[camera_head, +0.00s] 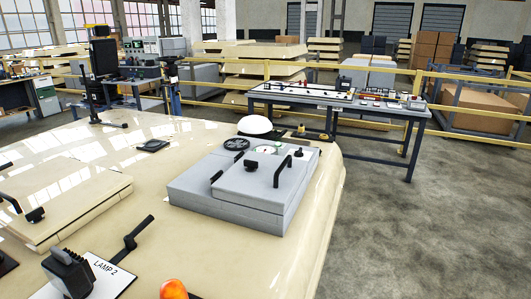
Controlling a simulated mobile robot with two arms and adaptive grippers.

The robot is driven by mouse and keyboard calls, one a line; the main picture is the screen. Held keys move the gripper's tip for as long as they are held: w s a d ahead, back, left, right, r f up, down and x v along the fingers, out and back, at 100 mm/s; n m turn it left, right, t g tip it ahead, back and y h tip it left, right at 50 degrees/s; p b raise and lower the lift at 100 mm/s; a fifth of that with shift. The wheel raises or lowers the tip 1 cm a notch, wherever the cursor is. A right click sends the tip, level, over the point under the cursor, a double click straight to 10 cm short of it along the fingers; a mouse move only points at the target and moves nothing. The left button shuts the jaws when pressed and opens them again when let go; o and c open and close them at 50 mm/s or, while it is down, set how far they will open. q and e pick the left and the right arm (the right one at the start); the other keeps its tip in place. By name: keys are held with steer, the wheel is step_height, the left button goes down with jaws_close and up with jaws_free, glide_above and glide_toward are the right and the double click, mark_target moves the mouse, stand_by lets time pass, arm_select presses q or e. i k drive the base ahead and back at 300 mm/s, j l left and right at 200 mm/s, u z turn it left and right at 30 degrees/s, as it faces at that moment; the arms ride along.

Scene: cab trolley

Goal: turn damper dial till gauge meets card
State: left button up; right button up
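A grey box panel (230,207) stands on the cream top at the centre. On its back part is a small round white-faced gauge (266,150); its needle and markings are too small to read. A black round spoked dial or vent (236,144) sits left of the gauge. A black knob (252,165) sits in front of the gauge. I cannot tell which of these round parts is the damper dial. A white card reading LAMP 2 (108,266) lies at the front left; no other card is legible. Neither gripper is in view.
Black handles (282,171) stand up from the grey box. A black lever (135,238) and black block (69,274) are by the LAMP 2 card, with an orange lamp (174,289) near. A cream panel (65,196) lies left, a white dome (256,125) behind the box.

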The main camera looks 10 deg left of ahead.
mark_target(298, 153)
steer(key=u, duration=0.45)
steer(key=i+l+u, duration=0.35)
steer(key=l, duration=0.25)
steer(key=i+l+u, duration=0.15)
steer(key=l, duration=0.2)
steer(key=i+l+u, duration=0.15)
steer(key=l, duration=0.15)
steer(key=i+l+u, duration=0.2)
steer(key=l, duration=0.2)
steer(key=k+j, duration=0.05)
steer(key=k, duration=0.05)
